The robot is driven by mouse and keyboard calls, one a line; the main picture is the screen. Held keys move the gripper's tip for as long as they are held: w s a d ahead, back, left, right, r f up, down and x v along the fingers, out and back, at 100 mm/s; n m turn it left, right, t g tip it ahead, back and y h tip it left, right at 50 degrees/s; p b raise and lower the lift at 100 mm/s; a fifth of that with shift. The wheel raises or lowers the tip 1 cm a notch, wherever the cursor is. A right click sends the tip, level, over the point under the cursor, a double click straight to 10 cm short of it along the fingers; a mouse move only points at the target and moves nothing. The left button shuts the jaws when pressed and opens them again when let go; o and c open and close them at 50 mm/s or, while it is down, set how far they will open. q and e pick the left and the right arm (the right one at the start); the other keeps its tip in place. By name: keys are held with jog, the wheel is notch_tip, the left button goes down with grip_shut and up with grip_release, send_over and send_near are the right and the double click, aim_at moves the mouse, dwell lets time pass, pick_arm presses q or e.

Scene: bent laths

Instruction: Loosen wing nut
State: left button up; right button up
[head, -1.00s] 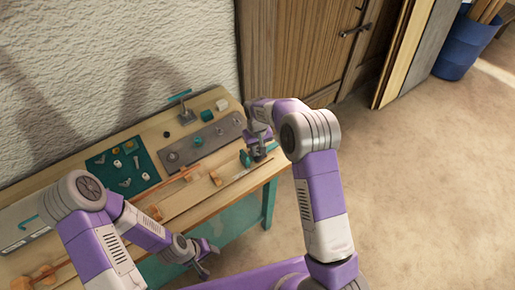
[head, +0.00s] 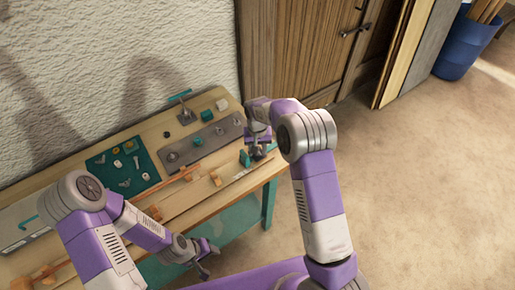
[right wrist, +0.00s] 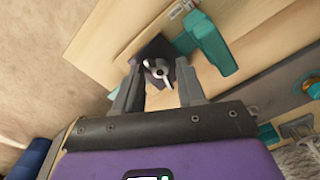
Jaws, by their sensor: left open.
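The silver wing nut (right wrist: 158,71) sits on a dark square plate (right wrist: 150,50) on the wooden bench, in the right wrist view. My right gripper (right wrist: 158,64) is open, its two fingers apart on either side of the wing nut in that view. I cannot tell how far the fingertips are above it. In the head view my right gripper (head: 259,150) is at the bench's right end and hides the wing nut. My left gripper (head: 204,262) is open and empty, in front of the bench's front edge.
A teal block (right wrist: 207,44) stands close beside the right gripper; it also shows in the head view (head: 245,158). A grey metal plate (head: 205,140) lies behind. Laths with wooden blocks (head: 215,179) run along the bench front. A teal mat (head: 124,168) holds small parts.

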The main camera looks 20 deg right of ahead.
jog(key=shift+o, duration=0.4)
jog(key=shift+r, duration=0.1)
notch_tip(320, 180, up, 7)
jog(key=shift+r+p, duration=0.2)
jog(key=shift+p, duration=0.1)
jog(key=m+p, duration=0.3)
jog(key=p, duration=0.4)
notch_tip(320, 180, down, 8)
jog(key=shift+r, duration=0.15)
jog(key=shift+c, duration=0.3)
grip_shut()
